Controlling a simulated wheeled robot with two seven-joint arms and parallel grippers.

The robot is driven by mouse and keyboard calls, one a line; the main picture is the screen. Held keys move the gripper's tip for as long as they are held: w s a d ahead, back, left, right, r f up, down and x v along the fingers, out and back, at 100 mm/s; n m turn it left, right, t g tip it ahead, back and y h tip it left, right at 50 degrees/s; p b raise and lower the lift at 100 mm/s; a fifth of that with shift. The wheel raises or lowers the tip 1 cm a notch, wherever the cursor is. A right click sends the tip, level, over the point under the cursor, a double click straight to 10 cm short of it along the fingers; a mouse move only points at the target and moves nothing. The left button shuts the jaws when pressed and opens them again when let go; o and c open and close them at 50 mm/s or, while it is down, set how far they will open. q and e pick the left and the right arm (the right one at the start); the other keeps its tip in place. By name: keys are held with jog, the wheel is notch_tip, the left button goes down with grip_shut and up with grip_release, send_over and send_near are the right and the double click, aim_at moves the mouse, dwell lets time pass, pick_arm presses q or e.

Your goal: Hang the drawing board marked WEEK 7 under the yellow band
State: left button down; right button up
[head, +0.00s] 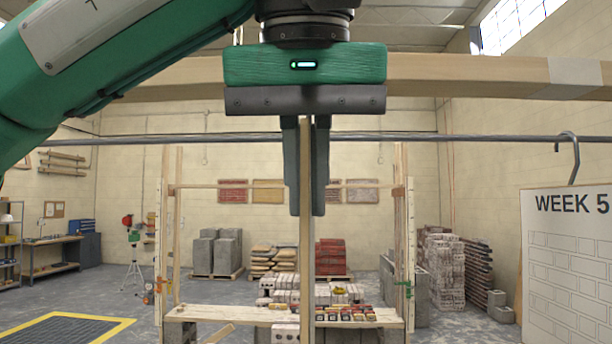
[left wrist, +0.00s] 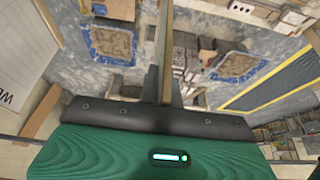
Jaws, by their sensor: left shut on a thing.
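My left gripper (head: 306,208) hangs down from the top middle of the head view, shut on a thin pale board (head: 306,265) seen edge-on. The board's faces and any marking are turned out of sight. The gripper also shows in the left wrist view (left wrist: 163,82), with the board's edge (left wrist: 166,45) running up from between its fingers. A grey rail (head: 470,138) crosses the head view behind the fingers. A board marked WEEK 5 (head: 570,270) hangs from it by a hook (head: 575,155) at the right. I see no yellow band on the rail. My right gripper is not in view.
A wooden beam (head: 470,76) with a pale wrapped patch (head: 575,75) runs above the rail. A low bench (head: 240,316) with bricks and several small items stands beyond. Left of the held board, the visible rail is bare.

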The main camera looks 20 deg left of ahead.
pick_arm(q)
jog(key=w+a+f+b, duration=0.1)
jog(key=w+a+f, duration=0.1)
jog(key=w, duration=0.6)
jog(key=shift+a+f, duration=0.15)
jog(key=shift+f, duration=0.55)
dwell(0.4)
jog(key=c, duration=1.5)
grip_release()
jog(key=p+v, duration=0.1)
jog(key=v, duration=1.3)
jog(key=shift+f, duration=0.1)
